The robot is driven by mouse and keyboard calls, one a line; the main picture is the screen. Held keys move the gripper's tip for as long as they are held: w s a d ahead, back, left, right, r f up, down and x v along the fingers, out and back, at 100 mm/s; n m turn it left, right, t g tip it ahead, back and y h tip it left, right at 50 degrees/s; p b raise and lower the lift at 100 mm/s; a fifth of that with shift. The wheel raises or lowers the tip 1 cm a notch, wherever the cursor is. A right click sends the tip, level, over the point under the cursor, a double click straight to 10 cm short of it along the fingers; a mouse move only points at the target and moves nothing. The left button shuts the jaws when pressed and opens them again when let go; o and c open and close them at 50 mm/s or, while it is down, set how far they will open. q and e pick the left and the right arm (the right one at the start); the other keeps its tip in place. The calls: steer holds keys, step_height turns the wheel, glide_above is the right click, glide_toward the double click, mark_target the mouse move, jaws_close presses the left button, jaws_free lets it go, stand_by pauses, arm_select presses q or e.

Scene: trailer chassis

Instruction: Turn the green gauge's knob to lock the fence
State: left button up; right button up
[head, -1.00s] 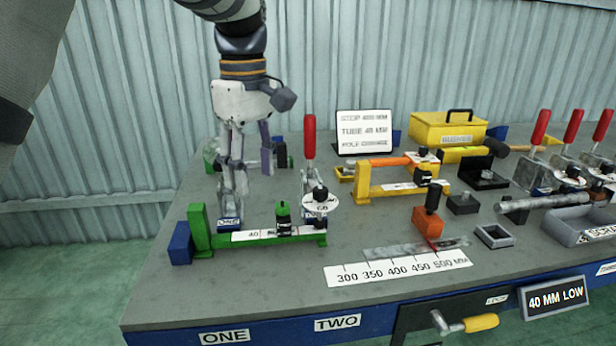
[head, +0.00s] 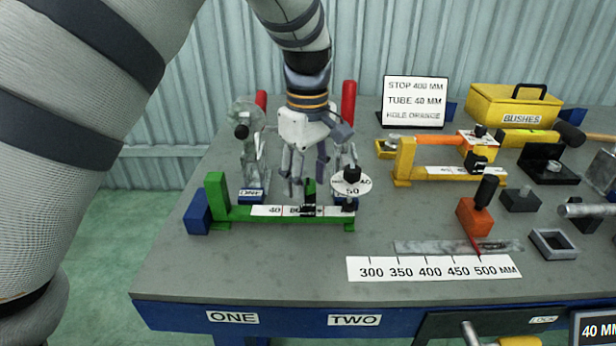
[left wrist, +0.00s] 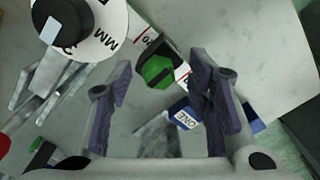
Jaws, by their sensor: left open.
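The green gauge (head: 270,222) lies on the bench, with an upright green end at its left and a white scale strip along its bar. Its small black knob with a green cap (head: 309,188) stands on the bar; the left wrist view shows the green cap (left wrist: 157,70) between my fingertips in the picture. My left gripper (head: 306,178) is open, pointing down just above the knob. I cannot tell whether a finger touches it. A round white dial marked 50 (head: 351,184), with a black knob on top, is close to its right. My right gripper is out of view.
Red-handled clamps (head: 348,102) stand behind the gauge. A blue block (head: 198,212) is at its left end. A yellow gauge (head: 450,174), an orange stop block (head: 476,216) and a ruler strip (head: 434,269) are to the right. The front left bench top is clear.

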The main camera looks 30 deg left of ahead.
arm_select(q)
jaws_close()
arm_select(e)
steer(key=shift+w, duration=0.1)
arm_select(q)
steer(key=shift+r, duration=0.1)
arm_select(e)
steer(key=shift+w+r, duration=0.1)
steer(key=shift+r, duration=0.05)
arm_select(q)
steer(key=shift+m+p, duration=0.45)
steer(key=shift+m, duration=0.65)
steer(key=m, duration=0.2)
steer(key=shift+m, duration=0.3)
steer(key=m, duration=0.2)
steer(key=shift+m+p, duration=0.3)
steer(key=shift+m, duration=0.1)
steer(key=m, duration=0.3)
steer(key=shift+m, duration=0.3)
steer(key=m, duration=0.6)
steer(key=shift+m, duration=0.3)
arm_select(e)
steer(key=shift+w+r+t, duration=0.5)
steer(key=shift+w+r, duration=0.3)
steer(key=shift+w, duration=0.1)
